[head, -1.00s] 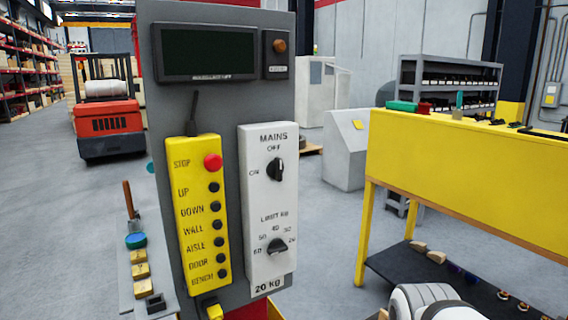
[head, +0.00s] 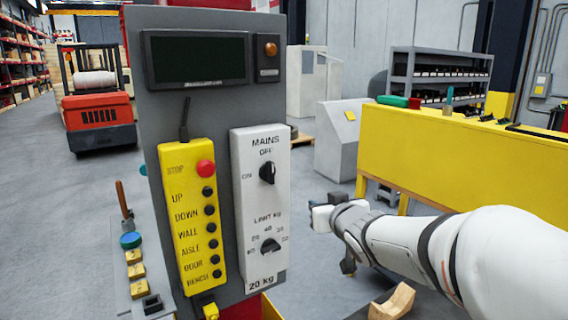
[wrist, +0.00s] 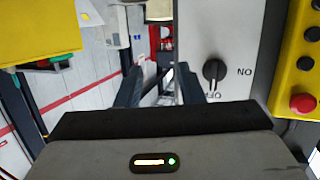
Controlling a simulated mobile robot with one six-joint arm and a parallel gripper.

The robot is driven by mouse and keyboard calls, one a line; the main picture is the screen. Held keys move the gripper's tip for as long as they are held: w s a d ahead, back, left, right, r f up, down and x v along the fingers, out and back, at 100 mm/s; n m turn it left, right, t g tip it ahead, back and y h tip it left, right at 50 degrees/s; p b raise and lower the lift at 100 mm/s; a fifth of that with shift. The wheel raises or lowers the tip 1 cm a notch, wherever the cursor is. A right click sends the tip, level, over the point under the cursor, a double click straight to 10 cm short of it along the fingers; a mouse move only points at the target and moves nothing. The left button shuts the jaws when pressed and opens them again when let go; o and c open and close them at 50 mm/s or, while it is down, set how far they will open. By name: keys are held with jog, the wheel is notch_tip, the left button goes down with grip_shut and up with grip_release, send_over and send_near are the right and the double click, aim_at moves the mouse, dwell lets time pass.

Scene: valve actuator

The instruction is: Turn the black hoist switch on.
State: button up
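The black hoist switch (head: 267,172) is a round knob under the word MAINS on a white plate (head: 257,205) of the grey control column. Its pointer is towards OFF; ON is marked at its left. The knob also shows in the wrist view (wrist: 213,72), upside down, with OFF below it and ON to its right. My gripper (wrist: 160,75) shows two dark fingers spread apart with nothing between them. The knob lies beside the right finger in the wrist view, and I see no contact. In the head view my arm's end is right of the column, its fingers hard to make out.
A second black knob (head: 270,245), for the limit, sits lower on the plate. A yellow button box (head: 190,215) with a red stop button (head: 205,168) is to its left. The dark display (head: 196,57) is above. A yellow bench (head: 450,165) stands behind my arm.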

aim_at(273, 168)
jog(key=w+a+r+n+y, duration=0.1)
jog(key=w+a+y, duration=0.1)
jog(key=a, duration=0.1)
jog(key=w+a+r+n+y+p, duration=0.1)
jog(key=w+a+r+y, duration=0.1)
jog(key=w+a, duration=0.1)
jog(key=w+a+r+n+y+p, duration=0.1)
jog(key=w+a+r+y, duration=0.1)
jog(key=a, duration=0.3)
jog(key=shift+w+a, duration=0.25)
jog(key=shift+w, duration=0.3)
jog(key=shift+c, duration=0.5)
